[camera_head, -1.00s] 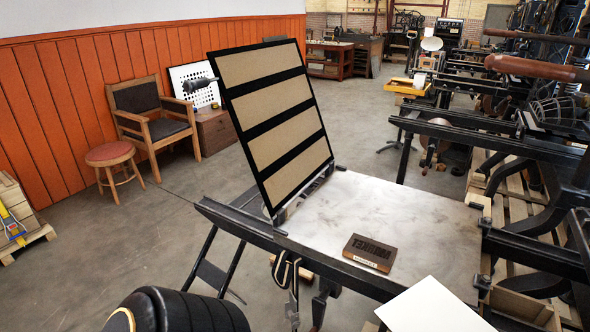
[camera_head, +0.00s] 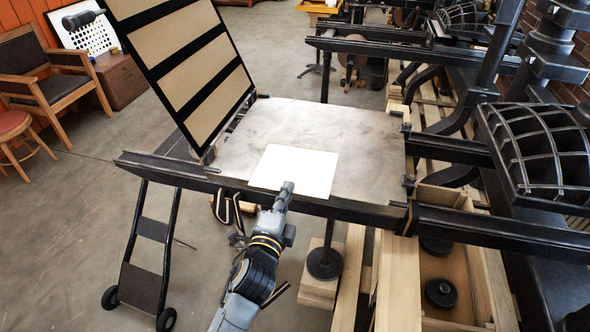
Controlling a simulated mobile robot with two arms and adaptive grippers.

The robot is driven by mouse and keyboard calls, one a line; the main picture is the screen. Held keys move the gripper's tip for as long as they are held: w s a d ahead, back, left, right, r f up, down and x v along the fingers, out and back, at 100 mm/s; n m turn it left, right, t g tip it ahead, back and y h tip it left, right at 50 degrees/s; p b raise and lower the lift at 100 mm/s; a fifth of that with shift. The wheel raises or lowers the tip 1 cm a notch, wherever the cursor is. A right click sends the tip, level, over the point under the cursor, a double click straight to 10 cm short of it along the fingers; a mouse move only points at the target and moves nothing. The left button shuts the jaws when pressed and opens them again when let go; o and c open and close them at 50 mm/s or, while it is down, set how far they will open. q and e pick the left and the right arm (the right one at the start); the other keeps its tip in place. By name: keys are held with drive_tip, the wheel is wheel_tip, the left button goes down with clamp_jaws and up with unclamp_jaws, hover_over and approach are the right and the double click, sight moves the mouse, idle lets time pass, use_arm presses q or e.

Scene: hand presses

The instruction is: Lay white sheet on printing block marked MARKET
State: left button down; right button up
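The white sheet (camera_head: 305,165) is spread flat over the near middle part of the metal press bed (camera_head: 350,123). My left gripper (camera_head: 287,188) reaches in from below and its fingers are together at the sheet's near edge, shut on it. The printing block marked MARKET does not show now; the sheet covers the part of the bed where it lay. I cannot tell whether the sheet touches the block or hangs just above it. My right gripper is out of view.
The raised frame (camera_head: 187,65) with tan panels and black bars leans up at the bed's left. Dark rails (camera_head: 165,165) run along the bed's front. Wooden pallets and a crate (camera_head: 455,270) stand at the right, near other presses (camera_head: 535,150). The bed's back is clear.

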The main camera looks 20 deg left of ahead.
sight(298, 175)
use_arm(q)
drive_tip(key=w, duration=0.2)
drive_tip(key=w+r, duration=0.1)
drive_tip(key=w, duration=0.1)
drive_tip(key=w+d, duration=0.1)
drive_tip(key=w, duration=0.1)
drive_tip(key=shift+w+r, duration=0.15)
drive_tip(key=shift+r, duration=0.2)
wheel_tip(298, 175, down, 6)
drive_tip(key=b, duration=0.5)
drive_tip(key=shift+r+b, duration=0.25)
drive_tip(key=shift+b, duration=0.15)
drive_tip(key=shift+f+b, duration=0.35)
drive_tip(key=shift+f, duration=0.25)
drive_tip(key=c, duration=1.3)
unclamp_jaws()
drive_tip(key=s+p, duration=0.1)
drive_tip(key=s, duration=0.5)
